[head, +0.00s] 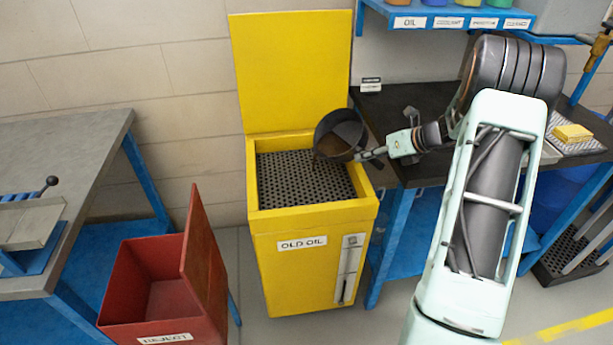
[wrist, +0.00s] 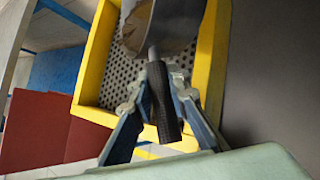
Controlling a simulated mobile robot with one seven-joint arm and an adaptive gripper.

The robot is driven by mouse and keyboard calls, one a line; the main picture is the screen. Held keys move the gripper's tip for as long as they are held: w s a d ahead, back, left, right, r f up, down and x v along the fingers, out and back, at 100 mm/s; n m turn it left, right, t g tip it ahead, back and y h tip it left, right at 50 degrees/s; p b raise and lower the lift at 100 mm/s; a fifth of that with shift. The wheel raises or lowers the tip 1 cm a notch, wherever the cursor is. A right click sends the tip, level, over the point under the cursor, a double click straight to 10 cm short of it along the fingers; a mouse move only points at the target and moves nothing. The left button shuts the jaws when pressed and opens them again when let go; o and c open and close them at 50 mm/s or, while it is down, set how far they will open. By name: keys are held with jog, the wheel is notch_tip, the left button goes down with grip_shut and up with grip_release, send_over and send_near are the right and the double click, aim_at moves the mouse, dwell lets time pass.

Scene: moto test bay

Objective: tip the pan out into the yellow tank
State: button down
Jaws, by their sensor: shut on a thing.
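The yellow tank (head: 305,222), labelled OLD OIL, stands with its lid up and a dark perforated grate (head: 290,178) inside its rim. The dark pan (head: 338,133) is over the right part of the grate, tilted, its open side facing left and toward the head camera. Brown content shows inside it. My gripper (head: 372,154) comes in from the right and is shut on the pan's handle. In the wrist view my gripper (wrist: 158,95) has its fingers on both sides of the black handle (wrist: 163,105), with the pan (wrist: 165,25) beyond, above the grate.
A red REJECT bin (head: 150,285) with a raised lid stands left of the tank. A grey bench (head: 70,140) is at far left. A dark-topped blue bench (head: 400,105) adjoins the tank on the right, under a blue shelf (head: 455,18). The raised yellow lid (head: 292,75) stands behind the tank opening.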

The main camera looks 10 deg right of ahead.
jog(key=shift+s+a+f+n+t+h+b, duration=0.25)
jog(key=shift+a+f+h+b, duration=0.45)
jog(key=shift+b, duration=1.8)
jog(key=shift+s+a+f+n+t+h+b, duration=0.2)
jog(key=shift+a+f+n+t+h+b, duration=0.25)
jog(key=shift+b, duration=1.9)
